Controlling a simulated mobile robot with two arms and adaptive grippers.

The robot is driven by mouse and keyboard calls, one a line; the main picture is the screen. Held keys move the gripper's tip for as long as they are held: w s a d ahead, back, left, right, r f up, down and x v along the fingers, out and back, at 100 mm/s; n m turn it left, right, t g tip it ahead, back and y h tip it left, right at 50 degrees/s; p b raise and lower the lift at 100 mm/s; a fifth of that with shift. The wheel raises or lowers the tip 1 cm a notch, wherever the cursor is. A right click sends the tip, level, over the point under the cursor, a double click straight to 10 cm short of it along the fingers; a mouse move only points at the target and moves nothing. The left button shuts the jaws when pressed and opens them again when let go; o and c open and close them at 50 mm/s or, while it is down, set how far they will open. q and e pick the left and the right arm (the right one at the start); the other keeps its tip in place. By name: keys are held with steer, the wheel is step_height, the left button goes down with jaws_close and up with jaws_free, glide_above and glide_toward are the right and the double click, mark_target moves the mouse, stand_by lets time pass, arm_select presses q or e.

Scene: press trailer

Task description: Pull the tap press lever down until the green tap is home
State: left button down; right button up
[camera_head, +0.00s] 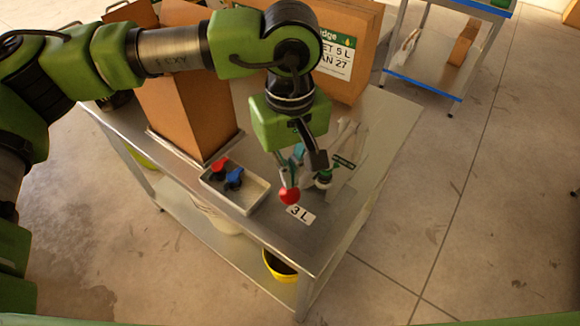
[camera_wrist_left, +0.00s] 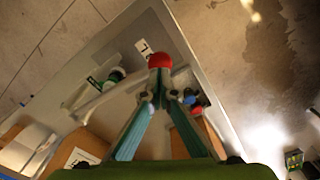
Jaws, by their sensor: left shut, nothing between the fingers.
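The tap press (camera_head: 345,176) is a pale grey frame with a green label, standing on the steel table. The lever's red knob (camera_head: 289,196) shows just below my left gripper (camera_head: 289,180); it also shows in the left wrist view (camera_wrist_left: 160,60), right beyond the fingertips. The left gripper is shut with nothing between its fingers, and I cannot tell whether it touches the knob. The green tap (camera_head: 323,178) is at the press, right of the gripper; it also shows in the left wrist view (camera_wrist_left: 117,75). Most of the lever is hidden by the gripper. My right gripper is not in view.
A shallow tray (camera_head: 248,208) holds a red tap (camera_head: 219,164) and a blue tap (camera_head: 234,179). Tall cardboard boxes (camera_head: 185,110) stand behind. A yellow container (camera_head: 280,268) sits below.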

mark_target(289, 193)
arm_select(q)
steer(key=shift+s+f+b, duration=0.1)
steer(key=shift+f+b, duration=0.2)
steer(key=shift+f, duration=1.45)
steer(key=shift+f+b, duration=1.4)
steer(key=shift+b, duration=0.4)
steer(key=shift+r, duration=0.25)
step_height(289, 193, up, 10)
steer(key=p, duration=0.4)
